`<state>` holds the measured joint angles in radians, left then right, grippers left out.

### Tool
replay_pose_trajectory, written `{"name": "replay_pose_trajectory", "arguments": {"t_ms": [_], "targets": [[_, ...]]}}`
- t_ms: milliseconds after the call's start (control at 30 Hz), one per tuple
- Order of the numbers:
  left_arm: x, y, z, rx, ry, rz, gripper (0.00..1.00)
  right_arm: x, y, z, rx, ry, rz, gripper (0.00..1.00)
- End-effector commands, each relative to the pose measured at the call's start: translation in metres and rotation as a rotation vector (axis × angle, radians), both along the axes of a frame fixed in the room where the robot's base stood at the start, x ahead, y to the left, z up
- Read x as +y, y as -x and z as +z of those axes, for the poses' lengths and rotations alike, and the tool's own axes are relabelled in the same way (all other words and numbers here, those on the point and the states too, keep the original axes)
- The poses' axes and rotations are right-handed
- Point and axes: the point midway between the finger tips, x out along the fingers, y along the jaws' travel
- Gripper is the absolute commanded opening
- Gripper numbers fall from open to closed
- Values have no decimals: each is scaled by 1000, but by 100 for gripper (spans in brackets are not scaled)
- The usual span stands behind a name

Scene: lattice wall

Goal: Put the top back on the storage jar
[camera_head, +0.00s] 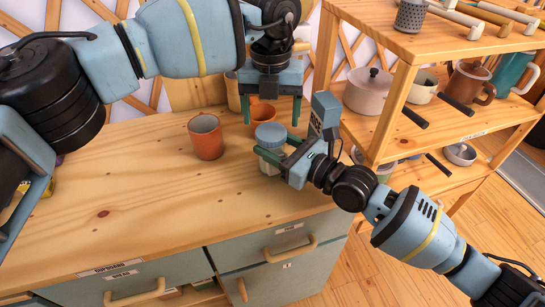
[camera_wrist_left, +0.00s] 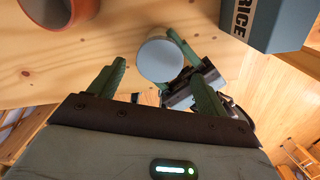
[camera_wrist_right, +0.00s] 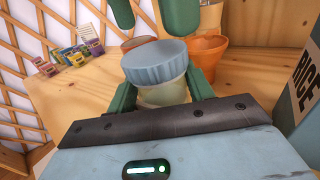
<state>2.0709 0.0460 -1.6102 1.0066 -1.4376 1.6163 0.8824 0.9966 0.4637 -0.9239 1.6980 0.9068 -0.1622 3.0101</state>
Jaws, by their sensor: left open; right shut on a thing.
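The storage jar (camera_wrist_right: 165,93) stands near the right end of the wooden counter, with a pale body. Its ribbed blue-grey top (camera_head: 270,134) sits over the jar's mouth; it also shows in the right wrist view (camera_wrist_right: 158,60). I cannot tell whether it is fully seated. My right gripper (camera_head: 274,151) is shut around the jar body, below the top. My left gripper (camera_head: 270,110) is open and points down just above the top. In the left wrist view the top's round face (camera_wrist_left: 160,58) lies between the spread fingers, apart from them. The jar's lower part is partly hidden by my right gripper.
An orange cup (camera_head: 205,137) stands left of the jar, and a terracotta pot (camera_head: 262,113) stands behind it. A blue-grey RICE box (camera_wrist_right: 303,88) is close on the right. A wooden shelf (camera_head: 397,95) with pots and mugs borders the counter. The counter's left front is clear.

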Motion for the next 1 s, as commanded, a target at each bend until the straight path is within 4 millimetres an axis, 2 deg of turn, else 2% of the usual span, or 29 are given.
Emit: {"name": "replay_pose_trajectory", "arguments": {"t_ms": [100, 300, 700, 1000], "targets": [[0, 0, -17, 2, -1, 0, 77, 0, 0, 0, -1, 1, 0, 0], [0, 0, -35, 1, 0, 0, 77, 0, 0, 0, -1, 1, 0, 0], [0, 0, -40, 0, 0, 0, 75, 0, 0, 0, -1, 1, 0, 0], [0, 0, -40, 0, 0, 0, 36, 0, 0, 0, -1, 1, 0, 0]]}}
